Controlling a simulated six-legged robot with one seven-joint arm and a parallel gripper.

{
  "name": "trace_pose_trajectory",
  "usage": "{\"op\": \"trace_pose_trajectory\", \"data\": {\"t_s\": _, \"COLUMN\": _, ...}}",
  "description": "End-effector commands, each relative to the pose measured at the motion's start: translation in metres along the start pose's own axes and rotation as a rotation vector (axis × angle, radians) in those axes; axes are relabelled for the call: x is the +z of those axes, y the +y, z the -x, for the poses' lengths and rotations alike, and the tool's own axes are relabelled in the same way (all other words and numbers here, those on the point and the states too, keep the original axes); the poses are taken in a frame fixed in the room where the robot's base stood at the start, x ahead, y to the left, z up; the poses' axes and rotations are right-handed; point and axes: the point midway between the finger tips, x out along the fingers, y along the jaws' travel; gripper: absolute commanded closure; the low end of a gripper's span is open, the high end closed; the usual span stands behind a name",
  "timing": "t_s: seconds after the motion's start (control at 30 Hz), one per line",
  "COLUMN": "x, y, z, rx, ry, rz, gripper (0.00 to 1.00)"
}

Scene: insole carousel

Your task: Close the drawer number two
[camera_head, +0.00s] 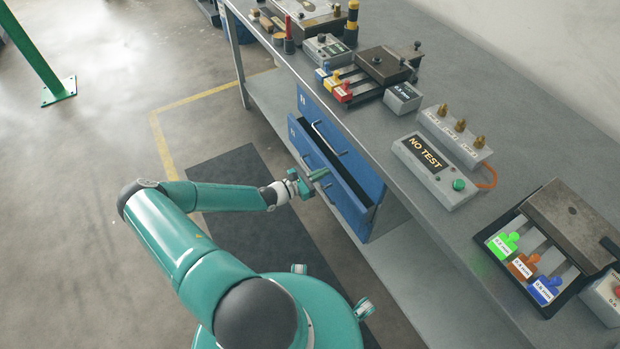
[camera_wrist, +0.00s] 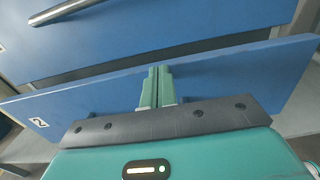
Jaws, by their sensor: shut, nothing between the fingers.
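Drawer number two (camera_wrist: 75,101) is a blue drawer front with a white "2" label at its left in the wrist view. In the head view the drawer (camera_head: 352,206) stands pulled out from the cabinet under the bench, with its dark inside showing. My gripper (camera_head: 323,174) is at the outer side of this front, near its middle. In the wrist view my gripper (camera_wrist: 158,72) has its two green fingers together, empty, pointing at the front with the tips near its top edge. I cannot tell whether they touch it. The drawer's own handle is mostly hidden.
Another blue drawer (camera_head: 326,117) with a metal handle (camera_wrist: 75,9) sits above, flush in the cabinet. The grey bench top (camera_head: 400,120) overhangs it and carries a "NO TEST" box (camera_head: 433,170) and several tools. Open floor (camera_head: 90,180) lies to the left.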

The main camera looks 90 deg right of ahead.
Motion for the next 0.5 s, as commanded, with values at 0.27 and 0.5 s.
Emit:
{"op": "trace_pose_trajectory", "data": {"t_s": 0.27, "x": -0.0003, "y": 0.0002, "z": -0.0128, "rx": 0.0, "ry": 0.001, "rz": 0.0, "gripper": 1.0}}
{"op": "trace_pose_trajectory", "data": {"t_s": 0.5, "x": -0.0002, "y": 0.0002, "z": -0.0136, "rx": 0.0, "ry": 0.001, "rz": -0.001, "gripper": 1.0}}
